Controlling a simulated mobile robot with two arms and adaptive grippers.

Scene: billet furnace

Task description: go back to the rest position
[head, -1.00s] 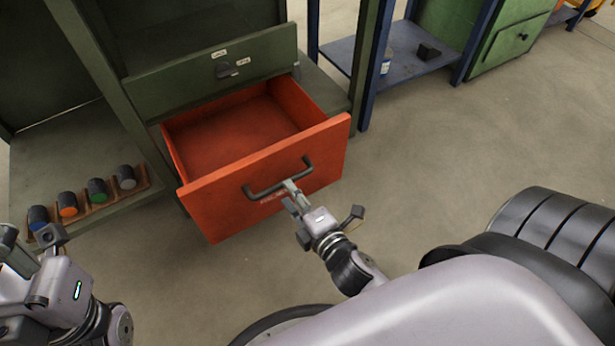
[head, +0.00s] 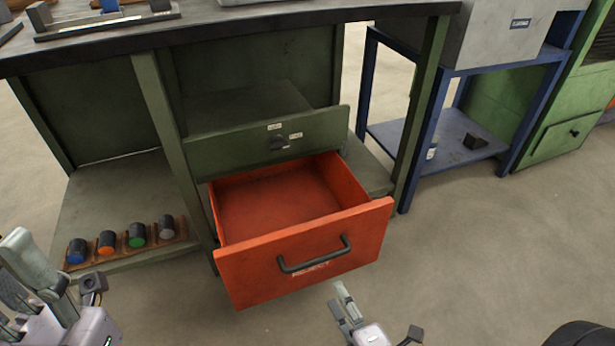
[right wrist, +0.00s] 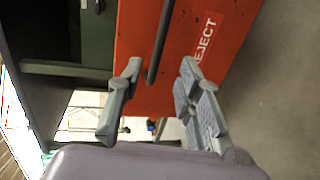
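The red drawer (head: 250,278) stands pulled out and looks empty. Its dark bar handle (head: 316,262) is on the front, above a REJECT label. My right gripper (head: 342,290) is in front of and below the handle, apart from it. In the right wrist view, my right gripper (right wrist: 161,68) has its two fingers spread with nothing between them. The handle (right wrist: 158,45) shows beyond the fingertips. My left gripper (head: 28,268) is at the lower left edge of the head view, partly cut off, and its opening is unclear.
A rack (head: 92,257) with several coloured-end cylinders sits on the low shelf at left. A green drawer (head: 230,145) is above the red one. A blue stand (head: 395,130) is at right.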

